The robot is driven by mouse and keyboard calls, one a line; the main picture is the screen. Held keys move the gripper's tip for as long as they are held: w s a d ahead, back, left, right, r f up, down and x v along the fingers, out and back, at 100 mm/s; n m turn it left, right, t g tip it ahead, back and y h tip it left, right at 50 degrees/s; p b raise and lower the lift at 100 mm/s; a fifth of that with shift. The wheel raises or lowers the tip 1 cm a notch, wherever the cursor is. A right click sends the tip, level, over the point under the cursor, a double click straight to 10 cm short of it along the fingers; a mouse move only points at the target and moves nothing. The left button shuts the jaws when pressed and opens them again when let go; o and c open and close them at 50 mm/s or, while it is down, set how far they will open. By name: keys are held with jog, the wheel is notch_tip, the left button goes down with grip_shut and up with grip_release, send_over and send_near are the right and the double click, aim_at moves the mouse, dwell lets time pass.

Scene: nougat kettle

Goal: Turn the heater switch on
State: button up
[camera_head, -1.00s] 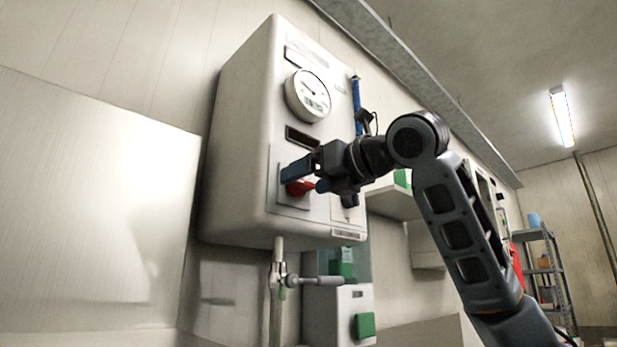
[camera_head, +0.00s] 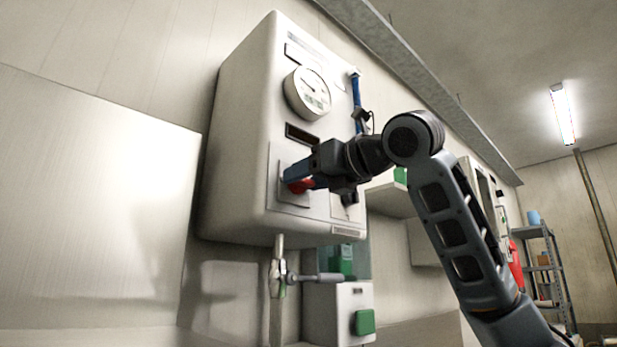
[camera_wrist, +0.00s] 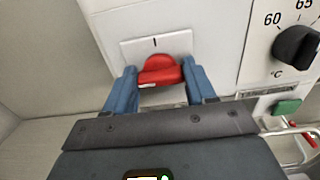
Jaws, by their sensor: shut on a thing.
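The heater switch is a red rotary knob (camera_wrist: 160,71) on a pale plate (camera_wrist: 150,46) with a black mark above it. It sits low on the front of the white heater box (camera_head: 240,140). In the wrist view my gripper (camera_wrist: 158,80) has one blue finger on each side of the knob and is shut on it. In the head view the gripper (camera_head: 298,179) reaches in from the right, and the red knob (camera_head: 301,186) is partly hidden by the fingers. How far the knob is turned is hard to tell.
A black temperature dial (camera_wrist: 296,46) marked in °C is right of the switch, with a green button (camera_wrist: 286,107) below. A round gauge (camera_head: 308,93) is higher on the box. A pipe with a valve (camera_head: 279,270) hangs beneath. Bare wall is at left.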

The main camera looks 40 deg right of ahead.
jog(key=shift+m, duration=0.4)
jog(key=m+p, duration=0.1)
jog(key=m, duration=0.7)
jog(key=shift+d, duration=0.15)
jog(key=m+p, duration=0.1)
jog(key=m, duration=0.4)
jog(key=shift+d+f, duration=0.1)
jog(key=shift+f+m, duration=0.1)
jog(key=shift+m, duration=1.9)
jog(key=shift+p, duration=0.3)
jog(key=o, duration=1)
jog(key=shift+o, duration=0.2)
jog(key=shift+s, duration=0.1)
jog(key=s+b, duration=0.1)
jog(key=s, duration=0.6)
jog(key=shift+s, duration=0.3)
